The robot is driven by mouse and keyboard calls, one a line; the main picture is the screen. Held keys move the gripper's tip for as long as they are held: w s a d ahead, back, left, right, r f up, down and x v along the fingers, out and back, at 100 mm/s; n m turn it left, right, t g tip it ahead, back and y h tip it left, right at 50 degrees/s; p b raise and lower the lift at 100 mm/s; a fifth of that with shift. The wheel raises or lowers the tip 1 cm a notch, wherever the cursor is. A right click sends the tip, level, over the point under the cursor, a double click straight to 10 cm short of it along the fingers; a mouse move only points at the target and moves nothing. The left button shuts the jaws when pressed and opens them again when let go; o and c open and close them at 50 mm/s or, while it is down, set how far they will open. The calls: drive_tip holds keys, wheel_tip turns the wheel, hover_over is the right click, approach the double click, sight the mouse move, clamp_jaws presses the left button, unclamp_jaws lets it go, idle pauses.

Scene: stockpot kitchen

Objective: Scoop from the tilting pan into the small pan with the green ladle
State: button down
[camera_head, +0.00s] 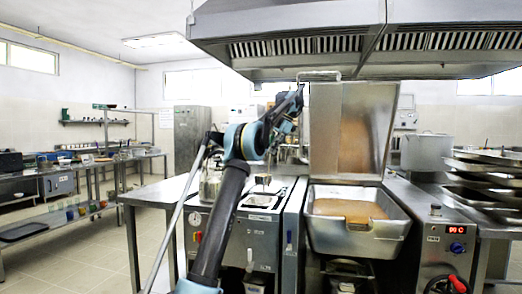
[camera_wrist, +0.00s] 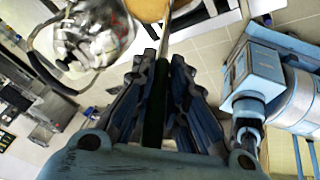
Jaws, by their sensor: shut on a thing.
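The tilting pan (camera_head: 340,242) stands right of centre in the head view with its lid (camera_head: 328,125) raised. Orange-brown food (camera_head: 350,208) lies in it. My gripper (camera_head: 293,103) is raised left of the lid. In the wrist view my gripper (camera_wrist: 160,85) is shut on the green ladle (camera_wrist: 155,120) by its dark green handle, and the shaft runs up between the fingers. An orange patch shows at the top edge there; I cannot tell if it is the ladle's filling. A small steel pot (camera_head: 210,187), perhaps the small pan, stands on the left cooker unit. The ladle's bowl is not clear.
A shiny round vessel (camera_wrist: 85,35) with a dark curved edge shows in the wrist view. The extractor hood (camera_head: 290,25) hangs overhead. Stacked trays (camera_head: 485,180) and a large pot (camera_head: 426,152) stand at the right. A steel table (camera_head: 155,190) has clear room at the left.

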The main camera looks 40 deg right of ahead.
drive_tip(key=shift+w+a, duration=0.15)
drive_tip(key=shift+w, duration=0.45)
drive_tip(key=shift+w+f, duration=0.15)
drive_tip(key=shift+f, duration=0.05)
drive_tip(key=shift+a+f, duration=0.15)
drive_tip(key=shift+f, duration=1.2)
drive_tip(key=shift+w+a+f+n+g+h, duration=0.6)
drive_tip(key=shift+a+f+h, duration=1.4)
drive_tip(key=shift+a+h, duration=4.05)
drive_tip(key=a+f+n+h, duration=0.1)
drive_tip(key=a+f+h, duration=0.3)
drive_tip(key=f, duration=0.4)
drive_tip(key=a+f+n+h, duration=0.1)
drive_tip(key=a+f+h, duration=0.3)
drive_tip(key=f, duration=0.4)
drive_tip(key=shift+w+a+f+h, duration=0.2)
drive_tip(key=shift+w+h, duration=0.15)
drive_tip(key=shift+h, duration=0.5)
